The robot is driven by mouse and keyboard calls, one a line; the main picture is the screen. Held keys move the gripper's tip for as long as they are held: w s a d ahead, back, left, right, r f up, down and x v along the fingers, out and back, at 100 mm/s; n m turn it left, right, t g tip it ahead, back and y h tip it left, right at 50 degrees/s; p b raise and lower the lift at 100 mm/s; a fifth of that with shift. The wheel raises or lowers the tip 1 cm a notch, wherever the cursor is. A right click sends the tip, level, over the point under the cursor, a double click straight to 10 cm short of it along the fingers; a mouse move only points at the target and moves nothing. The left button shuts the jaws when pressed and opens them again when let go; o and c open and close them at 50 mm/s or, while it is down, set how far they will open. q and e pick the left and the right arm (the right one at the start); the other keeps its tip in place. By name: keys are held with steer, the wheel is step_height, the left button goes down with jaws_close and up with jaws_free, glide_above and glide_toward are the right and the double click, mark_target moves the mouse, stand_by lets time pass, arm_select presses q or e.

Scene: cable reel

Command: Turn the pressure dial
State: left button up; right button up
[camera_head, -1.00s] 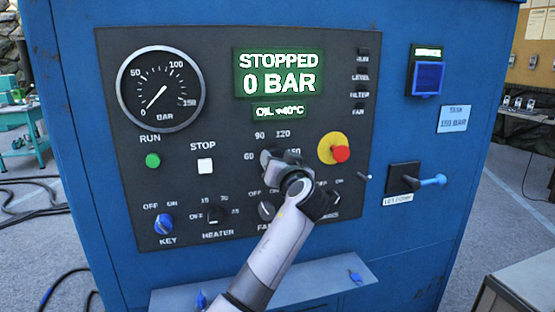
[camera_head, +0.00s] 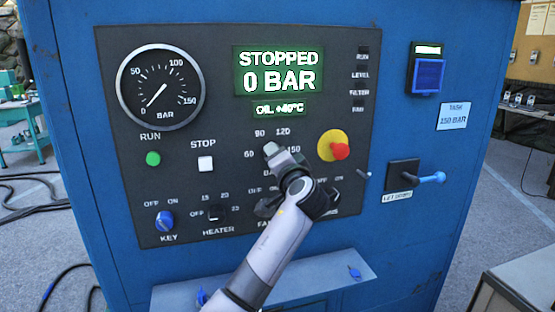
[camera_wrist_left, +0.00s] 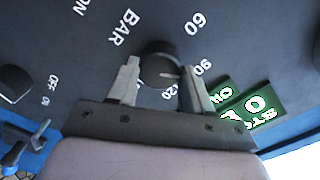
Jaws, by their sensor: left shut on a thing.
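The pressure dial (camera_wrist_left: 158,62) is a round black knob marked 60, 90, 120 and 150 BAR. In the left wrist view my left gripper (camera_wrist_left: 160,85) has one finger on each side of it and is shut on it. A pale mark shows on the knob's lower right, toward the 90 and 120 labels; its exact setting is hard to read. In the head view my left gripper (camera_head: 275,156) and wrist cover most of the dial. The round gauge (camera_head: 160,88) has its needle at 0. The green display (camera_head: 278,72) reads STOPPED, 0 BAR. My right gripper is not in view.
A red emergency button (camera_head: 340,152) on a yellow base sits right of the dial. A blue key switch (camera_head: 164,222), heater knob (camera_head: 214,213), green RUN button (camera_head: 153,159) and white STOP button (camera_head: 205,163) are left. A task label (camera_head: 453,116) reads 150 BAR.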

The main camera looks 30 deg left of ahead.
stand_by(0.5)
arm_select(q)
steer(key=o, duration=1)
steer(key=shift+o, duration=0.2)
steer(key=b+v, duration=0.1)
steer(key=v, duration=0.6)
steer(key=shift+b, duration=0.35)
steer(key=shift+d, duration=0.1)
